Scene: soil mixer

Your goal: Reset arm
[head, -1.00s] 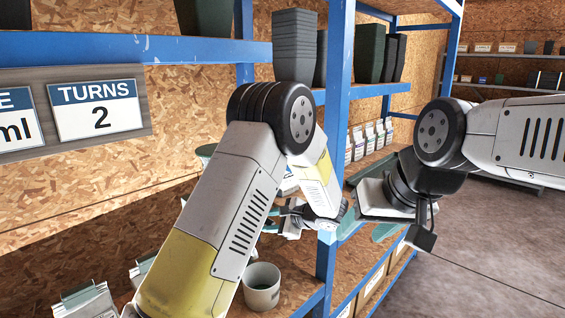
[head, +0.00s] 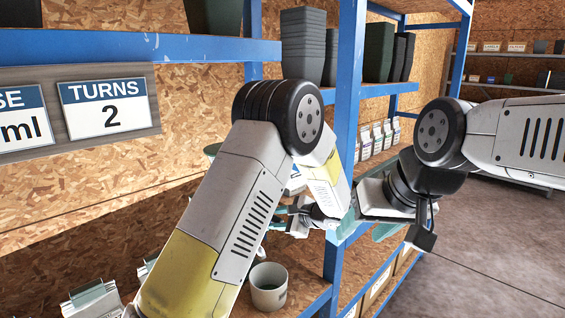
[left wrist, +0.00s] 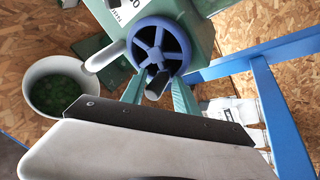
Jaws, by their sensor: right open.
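My left gripper (head: 282,215) reaches down past the shelf post in the head view and is partly hidden by its own arm. In the left wrist view its two teal fingers (left wrist: 158,82) stand apart, with a blue spoked wheel (left wrist: 158,48) on a green machine (left wrist: 195,25) just beyond them. A short grey cylinder shows between the fingers; I cannot tell whether they touch it. My right gripper (head: 364,232) is open in front of the shelf, its teal fingers spread and empty, close to the left forearm.
A blue-framed shelf rack (head: 345,120) holds stacked dark pots (head: 303,45) and white bags (head: 378,138). A pale pot (head: 268,287) stands on the lower shelf. A white bowl (left wrist: 35,98) with dark green contents stands left in the wrist view. Open floor (head: 490,250) lies right.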

